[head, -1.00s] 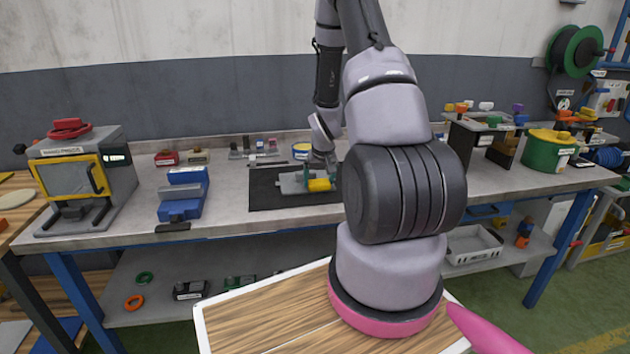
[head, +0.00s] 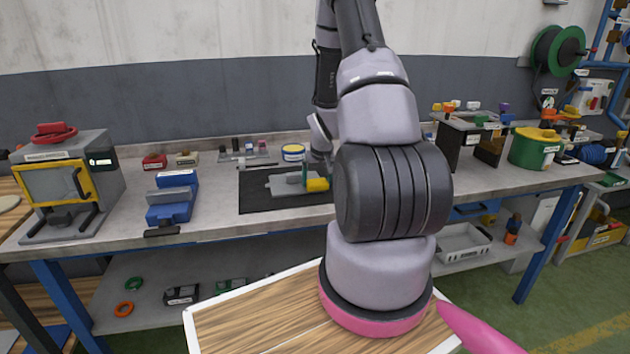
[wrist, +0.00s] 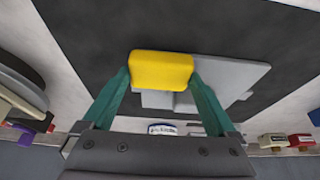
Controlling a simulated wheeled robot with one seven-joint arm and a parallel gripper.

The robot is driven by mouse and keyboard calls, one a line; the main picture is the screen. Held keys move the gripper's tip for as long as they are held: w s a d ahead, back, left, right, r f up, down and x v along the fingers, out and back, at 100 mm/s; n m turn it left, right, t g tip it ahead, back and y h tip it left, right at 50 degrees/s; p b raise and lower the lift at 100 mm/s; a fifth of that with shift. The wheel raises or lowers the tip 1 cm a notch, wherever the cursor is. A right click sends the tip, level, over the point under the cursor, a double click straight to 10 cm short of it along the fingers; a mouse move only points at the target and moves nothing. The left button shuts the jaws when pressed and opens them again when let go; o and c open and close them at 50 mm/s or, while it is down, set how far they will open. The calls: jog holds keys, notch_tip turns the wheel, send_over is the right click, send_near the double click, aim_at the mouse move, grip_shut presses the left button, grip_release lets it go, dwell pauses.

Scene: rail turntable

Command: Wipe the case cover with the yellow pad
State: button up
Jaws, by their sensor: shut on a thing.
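The yellow pad (wrist: 161,71) is held between the two green fingers of my gripper (wrist: 160,84) in the wrist view. In the head view the yellow pad (head: 317,185) shows at the right end of the grey case cover (head: 283,184), partly beside my arm. The case cover (wrist: 232,78) lies flat on a dark mat (head: 262,205); in the wrist view the pad overlaps its near left part. Whether the pad touches the cover I cannot tell. My gripper (head: 305,176) is mostly hidden behind my arm in the head view.
A blue vise-like block (head: 173,200) and a yellow-framed grey machine (head: 65,185) stand to the left on the bench. A green pot (head: 535,150) stands at the right. Bare bench lies between vise and mat.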

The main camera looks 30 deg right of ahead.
aim_at(308, 184)
jog(key=shift+w+a+f, duration=0.1)
jog(key=shift+w+a, duration=0.05)
jog(key=shift+a, duration=0.65)
jog(key=shift+w+a+f, duration=0.1)
jog(key=shift+w+a, duration=0.05)
jog(key=shift+a, duration=0.6)
jog(key=shift+a, duration=0.1)
jog(key=shift+w+a+r, duration=0.1)
jog(key=shift+w+a, duration=0.1)
jog(key=shift+a, duration=0.6)
jog(key=shift+w+a+r, duration=0.1)
jog(key=shift+w+a, duration=0.1)
jog(key=shift+a, duration=0.55)
notch_tip(308, 184, up, 8)
jog(key=shift+f, duration=0.2)
jog(key=shift+w+d, duration=0.1)
jog(key=shift+d, duration=0.05)
